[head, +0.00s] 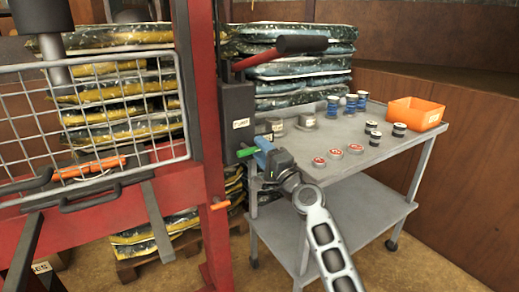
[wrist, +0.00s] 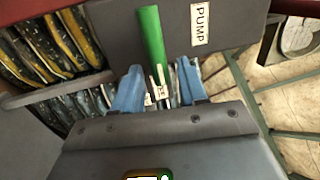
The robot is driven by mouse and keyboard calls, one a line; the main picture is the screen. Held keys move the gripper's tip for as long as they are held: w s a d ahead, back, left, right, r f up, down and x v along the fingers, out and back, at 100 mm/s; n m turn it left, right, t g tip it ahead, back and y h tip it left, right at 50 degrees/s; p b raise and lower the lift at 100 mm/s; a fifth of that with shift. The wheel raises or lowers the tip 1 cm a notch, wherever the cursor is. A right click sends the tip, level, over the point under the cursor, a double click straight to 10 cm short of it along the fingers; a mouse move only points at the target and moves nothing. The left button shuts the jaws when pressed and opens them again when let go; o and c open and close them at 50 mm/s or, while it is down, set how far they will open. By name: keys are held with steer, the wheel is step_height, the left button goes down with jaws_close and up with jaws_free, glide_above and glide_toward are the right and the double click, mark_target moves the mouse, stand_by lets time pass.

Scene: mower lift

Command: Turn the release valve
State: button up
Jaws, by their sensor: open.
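The release valve shows as a green handle (head: 247,152) on the dark pump box (head: 237,112), which is fixed to the red press post. My gripper (head: 261,146) is at the box's lower right, with its blue fingers beside the green handle. In the wrist view, the green handle (wrist: 151,38) runs down from the top toward the gap between the blue fingers of my gripper (wrist: 159,76). The fingers are apart, one on each side of the handle's lower end. A small white label shows between them. Whether either finger touches the handle cannot be told.
A red pump lever (head: 258,59) with a black grip sticks out above the box. A grey cart (head: 345,160) with several cans, jars and an orange bin (head: 415,113) stands at the right. A wire guard (head: 100,125) covers the press at the left.

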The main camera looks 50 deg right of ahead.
steer(key=v, duration=0.6)
steer(key=shift+s, duration=0.25)
steer(key=shift+f, duration=0.1)
steer(key=s+a+f+n+g+y+p, duration=0.1)
steer(key=s+a+f+n+g+p, duration=0.1)
steer(key=s+a+f+n, duration=0.45)
steer(key=s+a+f+n+g+y+p, duration=0.1)
steer(key=s+a+f+n, duration=0.15)
steer(key=s+a, duration=0.75)
steer(key=s+a+r+n+y+p, duration=0.1)
steer(key=s+a+r+n, duration=0.2)
steer(key=s, duration=0.4)
steer(key=s+a+r+n+g+y+p, duration=0.1)
steer(key=s+a+r+n, duration=0.2)
steer(key=s+n, duration=0.2)
steer(key=s+a+r+n+y+p, duration=0.1)
steer(key=s+a+r+n, duration=0.2)
steer(key=s, duration=0.7)
steer(key=shift+a+r+n+g+y, duration=0.15)
steer(key=shift+a+n+g+y, duration=0.15)
steer(key=shift+a+n, duration=0.15)
